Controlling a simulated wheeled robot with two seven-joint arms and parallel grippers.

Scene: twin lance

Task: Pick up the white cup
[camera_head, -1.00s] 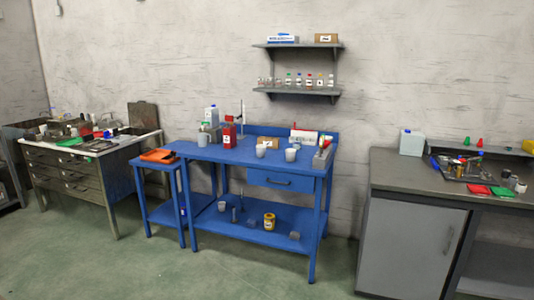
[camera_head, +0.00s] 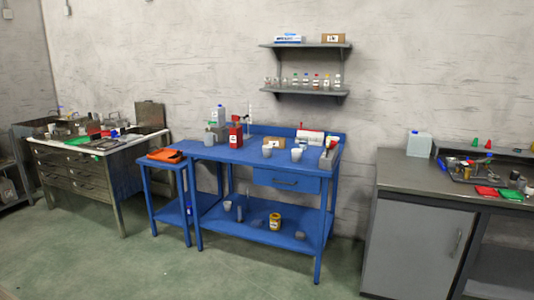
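Two whitish cups stand near the front right of the blue workbench top (camera_head: 220,152): a left cup (camera_head: 267,151) and a right cup (camera_head: 296,155). Another pale cup (camera_head: 227,205) is on the bench's lower shelf at the left, and a greyish cup (camera_head: 300,235) is at that shelf's right. I cannot tell which one the task means. Neither of my grippers shows in the head view, and the bench is across open floor from me.
Green floor (camera_head: 130,265) is free in front of the bench. A small blue side table (camera_head: 165,160) with an orange item adjoins it on the left. A grey cabinet (camera_head: 415,240) stands at the right, and a drawer bench (camera_head: 75,175) at the left.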

